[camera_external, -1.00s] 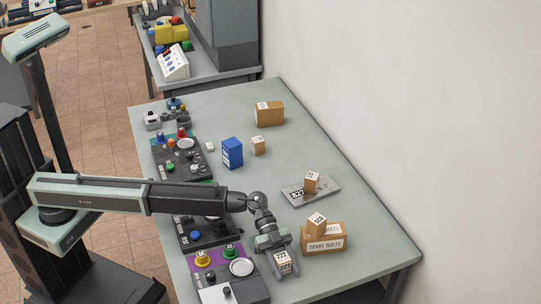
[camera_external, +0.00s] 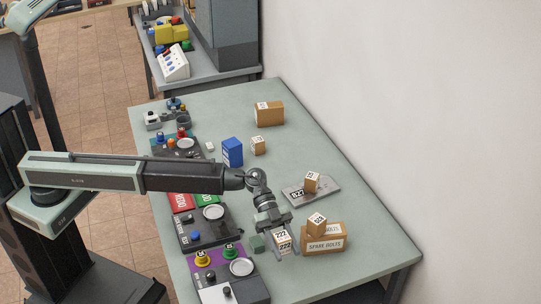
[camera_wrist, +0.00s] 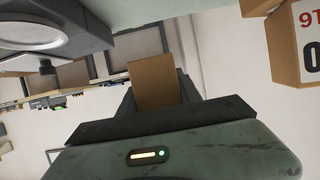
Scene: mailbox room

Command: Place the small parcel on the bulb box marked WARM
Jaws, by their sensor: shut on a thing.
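My gripper (camera_external: 278,228) is shut on a small brown parcel (camera_external: 284,243) with a white label reading 222. It hangs over the front part of the bench, left of the SPARE BOLTS box. In the wrist view the held parcel (camera_wrist: 155,82) shows as a plain brown face between the jaws. A blue box (camera_external: 232,152) with white marking stands farther back on the bench; its words are too small to read. I cannot read WARM on any box, so I cannot tell which is the bulb box.
The SPARE BOLTS box (camera_external: 325,244) carries a small parcel (camera_external: 316,224). A grey plate (camera_external: 327,195) bears another parcel (camera_external: 311,181). A parcel (camera_external: 258,146) and a cardboard box (camera_external: 270,113) stand farther back. Control panels (camera_external: 205,228) line the left edge. The bench's front right is clear.

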